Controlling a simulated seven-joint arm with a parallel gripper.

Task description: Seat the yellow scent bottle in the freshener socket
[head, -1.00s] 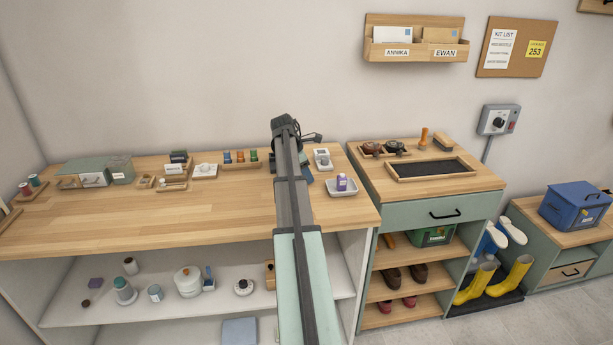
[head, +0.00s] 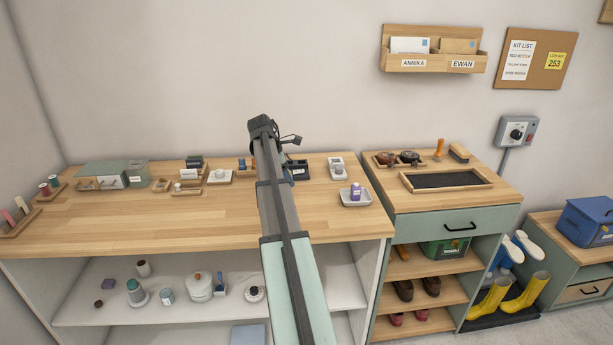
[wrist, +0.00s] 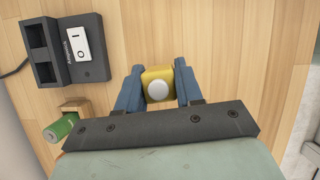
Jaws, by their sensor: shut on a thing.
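In the wrist view my gripper (wrist: 159,88) is shut on the yellow scent bottle (wrist: 153,73), with a blue finger on each side. The bottle's round white top (wrist: 159,90) faces the camera. Bare wood shows around it. In the head view the dark unit (head: 298,170) shows just right of my arm. My jaws and the yellow bottle are hidden there. I cannot tell for certain which fixture is the freshener socket.
A purple bottle (head: 355,191) stands in a grey tray (head: 345,201) near the counter's right end. Small holders line the back left. The counter's front (head: 170,220) is clear.

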